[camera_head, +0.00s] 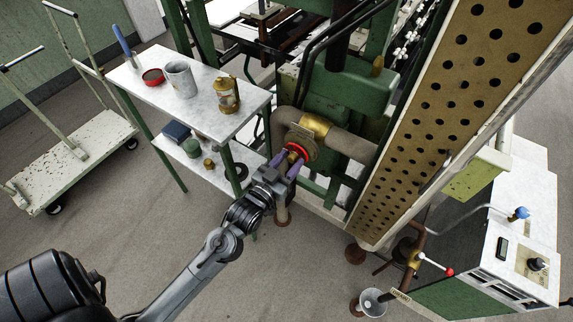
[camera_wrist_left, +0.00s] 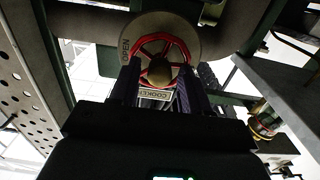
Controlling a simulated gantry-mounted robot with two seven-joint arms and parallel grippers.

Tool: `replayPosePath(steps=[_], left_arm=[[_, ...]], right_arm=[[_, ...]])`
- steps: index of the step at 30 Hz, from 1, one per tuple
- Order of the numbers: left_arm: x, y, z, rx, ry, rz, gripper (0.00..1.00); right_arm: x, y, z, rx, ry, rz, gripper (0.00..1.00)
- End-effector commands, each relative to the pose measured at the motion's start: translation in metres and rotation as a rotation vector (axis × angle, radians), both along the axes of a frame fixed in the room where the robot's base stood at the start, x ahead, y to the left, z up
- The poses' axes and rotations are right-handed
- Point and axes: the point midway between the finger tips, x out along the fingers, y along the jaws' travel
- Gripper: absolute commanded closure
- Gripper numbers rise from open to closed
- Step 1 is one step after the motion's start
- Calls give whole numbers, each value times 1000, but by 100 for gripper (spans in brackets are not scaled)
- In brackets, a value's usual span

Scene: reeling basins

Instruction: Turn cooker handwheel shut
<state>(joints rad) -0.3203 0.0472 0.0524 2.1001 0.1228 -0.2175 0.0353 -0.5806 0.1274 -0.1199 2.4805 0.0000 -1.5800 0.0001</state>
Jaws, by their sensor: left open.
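The cooker handwheel is a small red spoked wheel (camera_head: 298,152) on a brass valve (camera_head: 316,124) fitted to a thick brown pipe. In the left wrist view the red wheel (camera_wrist_left: 163,47) shows with a brass hub and a pale round plate behind it, lettered "OPEN", and a "COOKER" label below. My left gripper (camera_head: 288,162) is at the wheel, with its two purple-grey fingers apart. In the left wrist view the fingers stand on either side of the wheel's lower part; I cannot tell whether they touch the rim. My right gripper is not in view.
A white-topped table (camera_head: 205,98) with a tin, a grey mug and a red lid stands left of the valve. A perforated tan panel (camera_head: 455,110) rises close on the right. The floor in front is clear.

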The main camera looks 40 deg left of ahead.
Motion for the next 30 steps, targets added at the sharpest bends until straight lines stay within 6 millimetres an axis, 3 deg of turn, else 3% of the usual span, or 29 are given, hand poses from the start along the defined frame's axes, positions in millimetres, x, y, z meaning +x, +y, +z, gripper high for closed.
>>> replayPosePath(steps=[3,12,20,30], left_arm=[[0,0,0,0,0,0,55],[0,0,0,0,0,0,100],[0,0,5,142,24,-1,100],[0,0,8,745,118,-3,100]], right_arm=[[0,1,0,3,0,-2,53],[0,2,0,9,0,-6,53],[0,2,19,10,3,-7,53],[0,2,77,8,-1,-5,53]])
